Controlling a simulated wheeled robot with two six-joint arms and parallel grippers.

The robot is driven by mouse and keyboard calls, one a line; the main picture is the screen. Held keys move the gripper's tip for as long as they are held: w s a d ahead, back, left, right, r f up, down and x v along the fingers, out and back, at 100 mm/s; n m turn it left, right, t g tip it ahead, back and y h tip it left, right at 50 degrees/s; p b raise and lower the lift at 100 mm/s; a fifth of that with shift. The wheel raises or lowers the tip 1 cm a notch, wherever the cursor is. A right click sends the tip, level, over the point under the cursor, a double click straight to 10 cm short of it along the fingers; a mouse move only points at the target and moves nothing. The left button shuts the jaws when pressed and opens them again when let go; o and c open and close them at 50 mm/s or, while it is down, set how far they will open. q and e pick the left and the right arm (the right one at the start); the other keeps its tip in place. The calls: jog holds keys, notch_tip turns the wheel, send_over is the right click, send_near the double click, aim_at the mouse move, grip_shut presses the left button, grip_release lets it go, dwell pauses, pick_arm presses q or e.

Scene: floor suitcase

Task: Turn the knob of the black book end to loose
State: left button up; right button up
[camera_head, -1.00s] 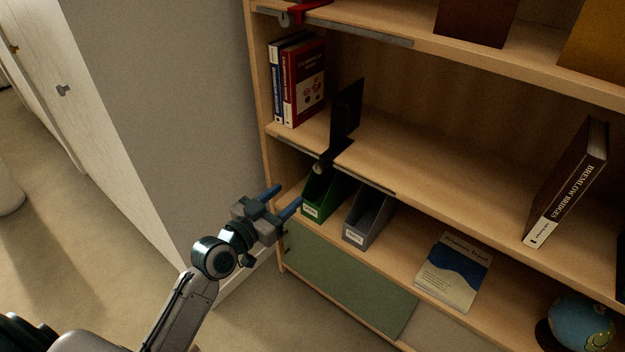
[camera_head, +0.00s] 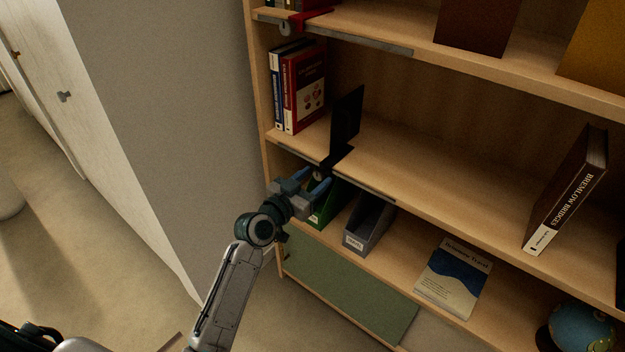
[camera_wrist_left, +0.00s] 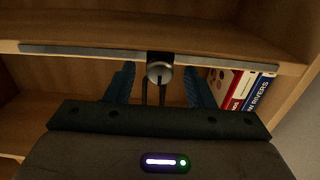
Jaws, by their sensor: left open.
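The black book end (camera_head: 346,121) stands upright on the middle shelf, its foot reaching over the shelf's front edge. Its round grey knob (camera_wrist_left: 160,71) hangs below the rail at that edge, with a dark slot on its face. In the head view the knob (camera_head: 318,174) is partly hidden by my gripper. My left gripper (camera_head: 315,180) is open, with its blue fingers pointing at the knob. In the left wrist view the fingers (camera_wrist_left: 160,88) are on either side of the knob, apart from it. My right gripper is not in view.
A grey rail (camera_head: 371,186) runs along the middle shelf's edge. Green (camera_head: 325,208) and grey (camera_head: 369,224) file holders stand on the shelf below, close to my gripper. Books (camera_head: 302,90) stand at the left of the middle shelf. A grey wall (camera_head: 180,120) is to the left.

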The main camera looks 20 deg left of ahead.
pick_arm(q)
jog(key=c, duration=1)
jog(key=shift+n, duration=0.4)
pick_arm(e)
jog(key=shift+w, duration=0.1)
pick_arm(q)
jog(key=shift+n, duration=0.3)
jog(key=n+p, duration=0.3)
jog(key=n, duration=0.4)
jog(key=shift+r+n+p, duration=0.1)
jog(key=shift+n+p, duration=0.25)
jog(key=shift+n, duration=0.05)
jog(key=n+p, duration=0.3)
jog(key=n, duration=0.4)
jog(key=shift+n+p, duration=0.35)
jog(key=shift+n, duration=0.65)
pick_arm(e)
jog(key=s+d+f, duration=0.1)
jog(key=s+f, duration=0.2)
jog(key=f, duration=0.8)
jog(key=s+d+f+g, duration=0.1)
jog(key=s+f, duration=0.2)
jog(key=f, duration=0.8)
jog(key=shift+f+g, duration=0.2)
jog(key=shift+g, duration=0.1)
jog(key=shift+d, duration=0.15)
pick_arm(q)
jog(key=o, duration=1)
